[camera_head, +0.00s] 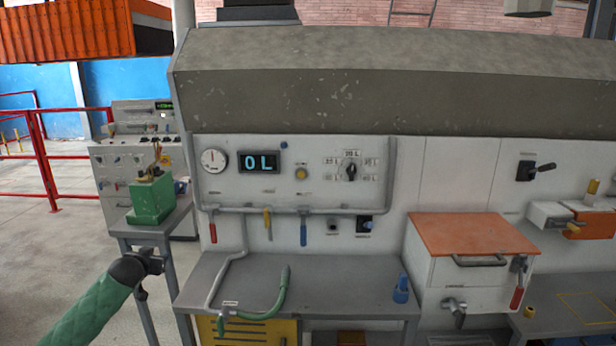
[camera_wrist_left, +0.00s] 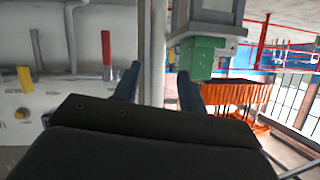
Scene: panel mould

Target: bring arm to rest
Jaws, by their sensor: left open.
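My left arm, in a green sleeve, comes in from the lower left of the head view. Its dark left gripper (camera_head: 152,264) is in front of the small grey stand, below the green box (camera_head: 151,200). In the left wrist view the two fingers of the gripper (camera_wrist_left: 158,88) are apart, with nothing held between them. That view is turned over, and the green box (camera_wrist_left: 203,57) shows just beyond the right finger. My right gripper is not in view.
A grey bench (camera_head: 340,283) with a green hose (camera_head: 278,296) and a blue item (camera_head: 401,290) stands right of the gripper. Above it is a control panel with a red handle (camera_head: 213,232). An orange-topped cabinet (camera_head: 470,235) is farther right. Red railings (camera_head: 42,160) stand left; open floor lies between.

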